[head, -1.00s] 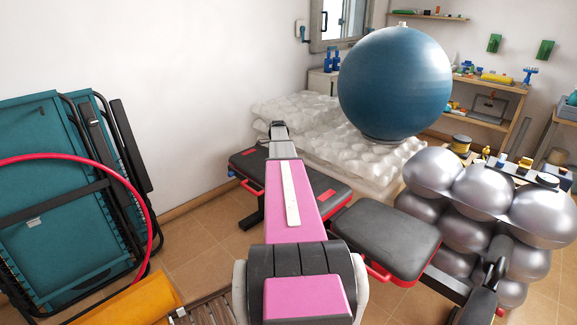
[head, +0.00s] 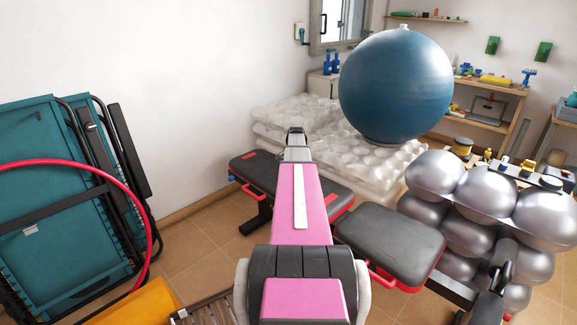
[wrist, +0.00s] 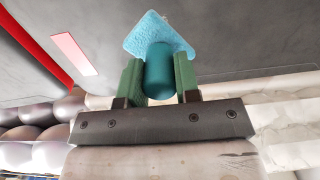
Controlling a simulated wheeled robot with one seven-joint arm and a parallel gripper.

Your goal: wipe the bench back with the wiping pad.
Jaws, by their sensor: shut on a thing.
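In the wrist view my gripper (wrist: 158,68) has its green fingers shut on the dark teal round handle of the wiping pad (wrist: 160,30). The pad is light blue and lies flat to the dark grey surface of the bench back (wrist: 230,35); I cannot tell whether it touches. A red and white label (wrist: 75,54) is on that surface to the left. In the head view the bench back (head: 262,168) is a long black pad with red marks, partly hidden behind my pink arm. The pad and fingers are hidden there.
The bench seat (head: 390,240) is right of my arm. Silver balls (head: 470,200) are stacked farther right. A big blue ball (head: 395,85) rests on bubble-wrapped stacks (head: 290,115) behind. Teal folding loungers (head: 50,200) and a red hoop (head: 135,210) stand at left.

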